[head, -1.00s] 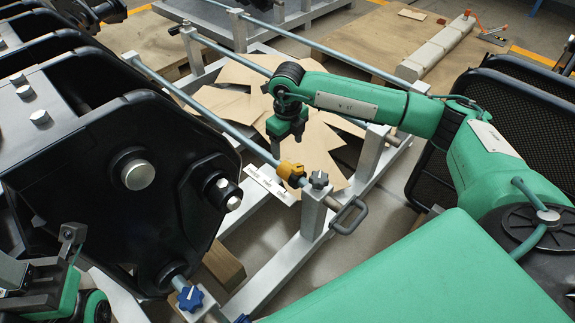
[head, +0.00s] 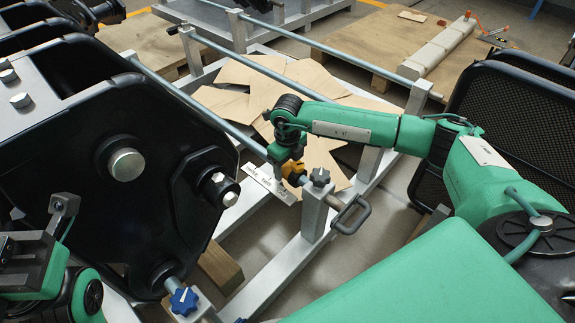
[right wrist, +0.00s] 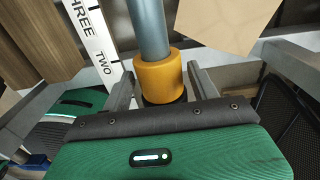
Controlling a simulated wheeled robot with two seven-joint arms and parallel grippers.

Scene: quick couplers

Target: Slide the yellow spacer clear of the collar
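The yellow spacer (head: 294,172) sits around a grey rod (head: 232,132), close to the post with the dark knob (head: 320,177). In the right wrist view the spacer (right wrist: 158,76) has a dark ring (right wrist: 166,98), apparently the collar, at its near end; I cannot tell whether they touch. My right gripper (head: 290,167) is down at the spacer, partly hiding it. Its fingers (right wrist: 164,88) stand on either side of the spacer with narrow gaps, open. My left gripper (head: 34,226) is at the lower left, apart from the rod, its fingers spread and empty.
A white numbered strip (head: 268,184) lies beside the rod. A grey loop handle (head: 351,215) is at the rod's near end. A large black housing (head: 120,215) fills the left, with a blue knob (head: 184,300) below it. Cardboard pieces (head: 320,150) lie beyond the rod.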

